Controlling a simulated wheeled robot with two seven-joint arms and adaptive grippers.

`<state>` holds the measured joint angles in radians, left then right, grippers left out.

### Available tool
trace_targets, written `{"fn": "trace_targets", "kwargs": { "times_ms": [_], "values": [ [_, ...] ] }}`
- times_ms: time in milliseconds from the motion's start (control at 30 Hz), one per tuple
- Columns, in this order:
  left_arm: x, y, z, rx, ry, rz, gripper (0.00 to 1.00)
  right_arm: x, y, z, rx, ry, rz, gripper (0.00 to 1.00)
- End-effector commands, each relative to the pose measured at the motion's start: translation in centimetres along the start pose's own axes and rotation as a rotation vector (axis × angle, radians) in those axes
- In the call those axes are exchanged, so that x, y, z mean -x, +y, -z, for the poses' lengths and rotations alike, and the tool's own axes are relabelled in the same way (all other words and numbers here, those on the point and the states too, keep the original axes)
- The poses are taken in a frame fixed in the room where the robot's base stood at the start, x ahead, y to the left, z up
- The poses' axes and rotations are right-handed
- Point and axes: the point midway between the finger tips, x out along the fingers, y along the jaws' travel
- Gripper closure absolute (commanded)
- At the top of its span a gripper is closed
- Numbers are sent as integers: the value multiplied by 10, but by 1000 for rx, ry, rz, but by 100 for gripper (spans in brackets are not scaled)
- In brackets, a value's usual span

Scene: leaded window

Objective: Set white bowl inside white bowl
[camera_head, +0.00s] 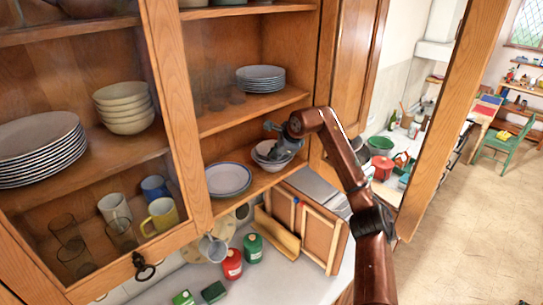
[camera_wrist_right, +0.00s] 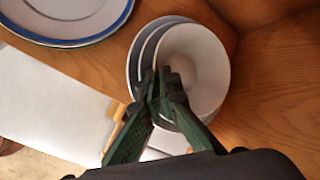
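A white bowl (camera_wrist_right: 198,58) sits tilted in or just over other white bowls (camera_wrist_right: 135,62), whose rims show at its left in the right wrist view. In the head view the bowls (camera_head: 263,158) are on the lower shelf of the open cupboard, partly hidden by my gripper. My right gripper (camera_head: 284,138) reaches down from above. In the right wrist view its fingers (camera_wrist_right: 160,78) are close together at the upper bowl's left rim, one on each side, and look closed on it. Whether this bowl rests fully on those below cannot be told. My left gripper is not in view.
Blue-rimmed plates (camera_head: 229,179) lie left of the bowls on the same shelf. A plate stack (camera_head: 261,78) and glasses stand on the shelf above. A glass door (camera_head: 170,110) is at left, the wooden cupboard wall close at right. Red and green canisters (camera_head: 232,264) stand on the counter below.

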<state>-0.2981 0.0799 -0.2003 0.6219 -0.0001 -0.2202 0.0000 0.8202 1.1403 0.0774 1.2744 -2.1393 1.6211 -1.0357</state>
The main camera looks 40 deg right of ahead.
Motion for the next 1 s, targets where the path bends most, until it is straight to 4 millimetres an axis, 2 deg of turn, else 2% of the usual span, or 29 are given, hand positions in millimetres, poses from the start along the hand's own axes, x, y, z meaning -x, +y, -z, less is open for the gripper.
{"fn": "trace_targets", "kwargs": {
  "times_ms": [300, 467, 733, 900, 1000],
  "values": [
    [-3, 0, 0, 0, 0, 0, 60, -4, 3, 2, 0, -2, 2, 100],
    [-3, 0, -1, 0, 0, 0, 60, -5, 4, 2, 0, 0, -1, 88],
    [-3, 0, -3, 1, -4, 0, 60, -5, 4, 2, 0, 0, -2, 88],
    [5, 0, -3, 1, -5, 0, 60, 7, -4, -4, 0, -4, -1, 88],
    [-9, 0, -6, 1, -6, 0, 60, 23, -4, 0, 1, 1, 6, 88]
  ]
}}
